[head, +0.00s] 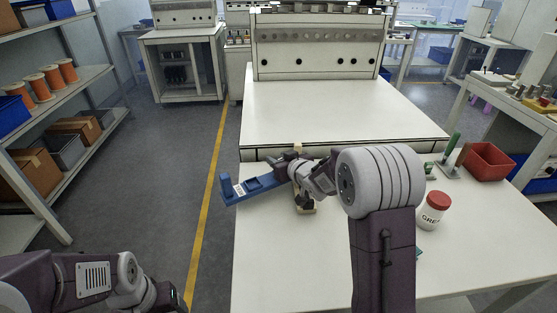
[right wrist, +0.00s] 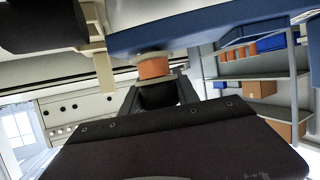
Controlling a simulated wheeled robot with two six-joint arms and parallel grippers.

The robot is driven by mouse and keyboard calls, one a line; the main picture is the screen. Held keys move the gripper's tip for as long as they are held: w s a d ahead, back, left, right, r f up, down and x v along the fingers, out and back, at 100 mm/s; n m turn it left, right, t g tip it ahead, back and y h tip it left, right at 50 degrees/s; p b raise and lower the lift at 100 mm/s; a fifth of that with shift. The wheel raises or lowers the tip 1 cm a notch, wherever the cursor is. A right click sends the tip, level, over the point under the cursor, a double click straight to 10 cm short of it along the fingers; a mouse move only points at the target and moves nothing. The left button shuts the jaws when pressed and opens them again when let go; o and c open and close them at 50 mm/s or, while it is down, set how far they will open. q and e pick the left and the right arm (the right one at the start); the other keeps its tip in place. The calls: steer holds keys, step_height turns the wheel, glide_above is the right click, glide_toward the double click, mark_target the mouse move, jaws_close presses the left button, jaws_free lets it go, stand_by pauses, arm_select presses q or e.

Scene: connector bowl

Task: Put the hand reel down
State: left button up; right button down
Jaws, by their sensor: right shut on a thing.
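The hand reel appears to be the long blue piece (head: 248,188) with a white label, held out to the left over the white table's left edge. My right gripper (head: 292,172) is at its right end; the fingertips are largely hidden in the head view. In the right wrist view the gripper (right wrist: 155,85) is shut on an orange round part (right wrist: 154,68) just under the blue body (right wrist: 200,25). I cannot tell whether the blue piece touches the table. My left arm shows at the lower left; its fingers are out of view.
The white table (head: 270,260) has free room in front. A beige and black stand (head: 306,210) is close beside my right gripper. A red-lidded grease jar (head: 433,210), a green-handled tool (head: 452,145) and a red bin (head: 487,161) stand to the right. Shelves (head: 75,75) line the left.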

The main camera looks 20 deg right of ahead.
steer(key=c, duration=0.9)
jaws_free()
steer(key=shift+f, duration=0.1)
steer(key=shift+r+p, duration=0.35)
steer(key=shift+r, duration=0.1)
steer(key=p+v, duration=0.2)
steer(key=v, duration=1)
steer(key=shift+f, duration=0.2)
